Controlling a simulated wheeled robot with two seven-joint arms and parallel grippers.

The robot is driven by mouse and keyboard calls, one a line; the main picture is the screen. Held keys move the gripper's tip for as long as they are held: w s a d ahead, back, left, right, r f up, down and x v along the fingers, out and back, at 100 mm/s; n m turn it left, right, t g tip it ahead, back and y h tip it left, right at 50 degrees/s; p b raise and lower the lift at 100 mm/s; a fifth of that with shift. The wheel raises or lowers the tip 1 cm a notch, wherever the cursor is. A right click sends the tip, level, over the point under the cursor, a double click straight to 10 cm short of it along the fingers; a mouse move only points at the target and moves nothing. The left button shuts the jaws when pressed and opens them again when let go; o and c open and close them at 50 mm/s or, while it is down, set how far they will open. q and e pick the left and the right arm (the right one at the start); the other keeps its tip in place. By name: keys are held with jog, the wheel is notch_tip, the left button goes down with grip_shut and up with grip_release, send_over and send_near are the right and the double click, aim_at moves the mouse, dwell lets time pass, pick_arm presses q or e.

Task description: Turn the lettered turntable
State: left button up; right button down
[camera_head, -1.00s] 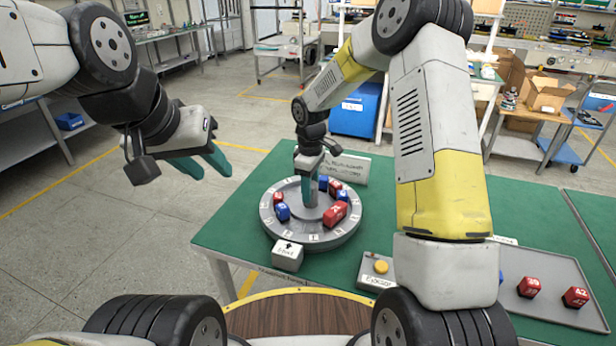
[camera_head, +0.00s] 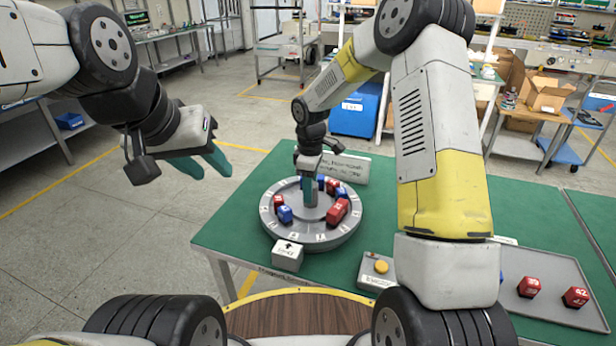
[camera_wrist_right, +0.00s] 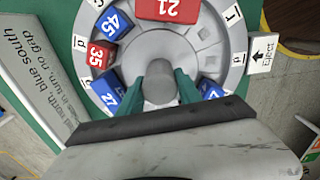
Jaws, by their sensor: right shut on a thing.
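The lettered turntable (camera_head: 331,240) is a round grey disc with letters around its rim, on the green table at centre. Red and blue numbered blocks sit on it: a red block (camera_head: 337,211), a blue block (camera_head: 285,214) and others. The wrist view shows a red block 21 (camera_wrist_right: 167,9), a blue block 45 (camera_wrist_right: 113,23) and a red block 35 (camera_wrist_right: 101,54). My right gripper (camera_wrist_right: 160,88) is shut on the grey central knob (camera_wrist_right: 160,80), pointing down from above. My left gripper (camera_head: 220,165) is held in the air left of the table, its fingers apart and empty.
A white arrow block marked Eject (camera_head: 287,256) stands at the turntable's front edge. A box with a yellow button (camera_head: 381,267) is to its right. A grey tray (camera_head: 560,270) with red blocks lies further right. A lettered sign (camera_head: 350,169) stands behind the turntable.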

jog(key=c, duration=0.8)
grip_release()
notch_tip(320, 180, up, 8)
jog(key=shift+f, duration=0.1)
